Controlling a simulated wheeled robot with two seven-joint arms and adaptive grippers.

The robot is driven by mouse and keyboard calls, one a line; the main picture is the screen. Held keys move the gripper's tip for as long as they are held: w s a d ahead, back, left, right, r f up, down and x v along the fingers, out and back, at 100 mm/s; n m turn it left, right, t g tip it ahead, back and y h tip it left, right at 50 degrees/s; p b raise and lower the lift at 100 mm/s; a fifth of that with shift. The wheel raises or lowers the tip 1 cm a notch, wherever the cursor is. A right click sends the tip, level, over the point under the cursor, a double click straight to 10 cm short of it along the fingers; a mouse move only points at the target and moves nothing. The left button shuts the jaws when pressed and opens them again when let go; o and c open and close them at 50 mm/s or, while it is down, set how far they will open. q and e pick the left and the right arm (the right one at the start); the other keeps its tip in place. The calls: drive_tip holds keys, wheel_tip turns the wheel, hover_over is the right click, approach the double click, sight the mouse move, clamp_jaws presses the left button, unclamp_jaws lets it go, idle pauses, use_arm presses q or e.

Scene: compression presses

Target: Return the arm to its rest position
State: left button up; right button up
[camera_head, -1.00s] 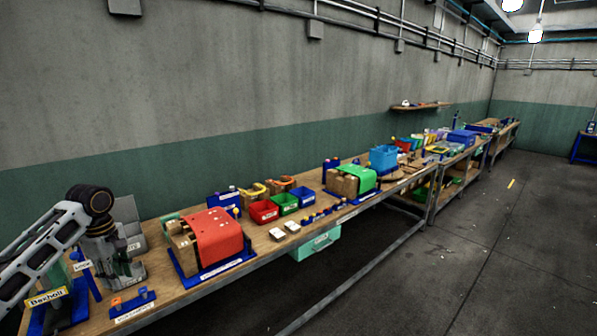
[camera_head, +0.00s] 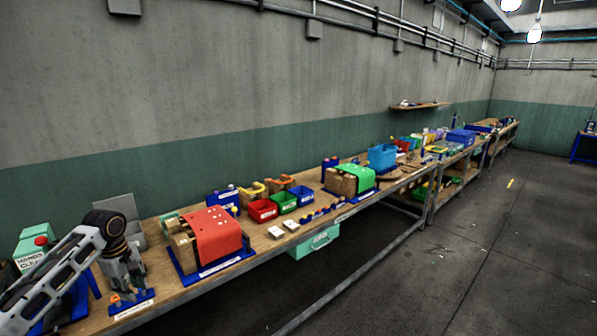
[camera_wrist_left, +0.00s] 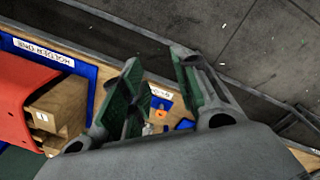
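My left gripper (camera_head: 126,286) hangs at the far left of the head view, pointing down above the near end of the bench. It is just over or beside a small blue holder (camera_head: 140,301) with orange bits. In the left wrist view the two green-lined fingers (camera_wrist_left: 160,88) stand apart with nothing between them. Through the gap, the bench's blue holder (camera_wrist_left: 182,124) and an orange piece (camera_wrist_left: 158,91) show. My right gripper is not in either view.
A red press (camera_head: 215,232) stands on the bench right of the gripper; it fills the left of the wrist view (camera_wrist_left: 22,92). Red (camera_head: 263,210) and green bins, a green press (camera_head: 354,177) and a blue bin (camera_head: 382,157) follow.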

use_arm(q)
drive_tip(key=s+d+f+m+t+b, duration=0.1)
drive_tip(key=s+f+m, duration=0.2)
drive_tip(key=f, duration=1.6)
drive_tip(key=s+d+f+m+b, duration=0.1)
drive_tip(key=s+f+m, duration=0.15)
drive_tip(key=f, duration=1.65)
drive_tip(key=s+d+f+m+y, duration=0.1)
drive_tip(key=s+d+f+m, duration=0.35)
drive_tip(key=s+f, duration=0.75)
drive_tip(key=s+d+f+m, duration=0.3)
drive_tip(key=s+d+f, duration=0.2)
drive_tip(key=s+f, duration=0.8)
drive_tip(key=s+d+f+m, duration=0.1)
drive_tip(key=s+d+f, duration=0.1)
drive_tip(key=s, duration=0.5)
drive_tip(key=s+d+f+m+b, duration=0.1)
drive_tip(key=s+d+f+m, duration=0.1)
drive_tip(key=s+d, duration=0.3)
drive_tip(key=s+d+f+m, duration=0.2)
drive_tip(key=s+d, duration=0.1)
drive_tip(key=s, duration=0.7)
drive_tip(key=shift+d+f+g+h+b, duration=0.15)
drive_tip(key=shift+f+g+h+b, duration=0.15)
drive_tip(key=shift+f+h, duration=0.1)
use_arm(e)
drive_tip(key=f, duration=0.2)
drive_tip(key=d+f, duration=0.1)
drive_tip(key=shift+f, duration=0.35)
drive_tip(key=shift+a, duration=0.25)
